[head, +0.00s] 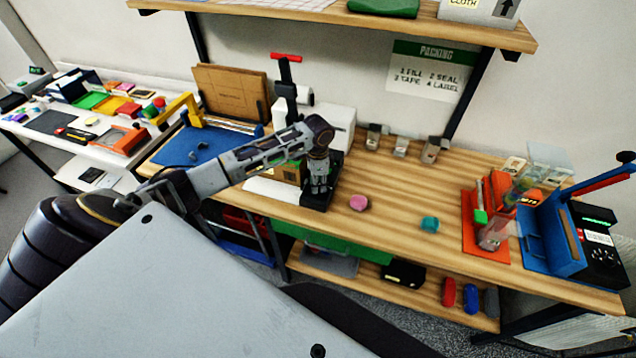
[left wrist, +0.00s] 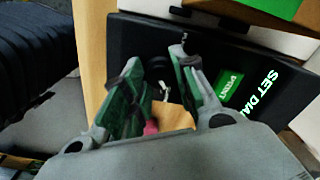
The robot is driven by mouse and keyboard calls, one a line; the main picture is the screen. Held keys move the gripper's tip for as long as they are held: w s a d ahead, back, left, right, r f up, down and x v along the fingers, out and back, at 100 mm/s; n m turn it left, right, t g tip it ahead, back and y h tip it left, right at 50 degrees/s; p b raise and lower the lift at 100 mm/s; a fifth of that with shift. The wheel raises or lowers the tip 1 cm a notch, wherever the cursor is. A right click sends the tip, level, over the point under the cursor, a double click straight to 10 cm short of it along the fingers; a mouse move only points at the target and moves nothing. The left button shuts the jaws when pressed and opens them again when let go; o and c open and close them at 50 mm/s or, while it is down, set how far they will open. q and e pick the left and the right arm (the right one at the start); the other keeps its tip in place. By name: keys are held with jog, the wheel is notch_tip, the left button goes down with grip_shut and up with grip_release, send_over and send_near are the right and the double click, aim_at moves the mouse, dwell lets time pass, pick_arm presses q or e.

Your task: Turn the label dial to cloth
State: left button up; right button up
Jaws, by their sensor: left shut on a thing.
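The label dial (left wrist: 157,67) is a small dark round knob on a black panel (left wrist: 212,52), seen between the fingertips in the left wrist view. The panel has a green PRINT button (left wrist: 230,88) and the words SET DIAL. My left gripper (head: 319,188) reaches down onto the black base of the label machine in the head view. In the left wrist view its fingers (left wrist: 156,62) are shut on the dial, one on each side. The dial's pointer and setting cannot be read. In the head view the gripper hides the dial. My right gripper is not in view.
A pink piece (head: 358,203) and a teal piece (head: 430,224) lie on the wooden bench right of the gripper. A red-handled press (head: 286,75) stands behind it. Blue and orange fixtures (head: 550,235) crowd the right end. The bench middle is mostly clear.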

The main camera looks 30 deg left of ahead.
pick_arm(q)
jog(key=m, duration=0.3)
jog(key=shift+m, duration=0.6)
jog(key=o, duration=1.1)
jog(key=shift+c, duration=0.2)
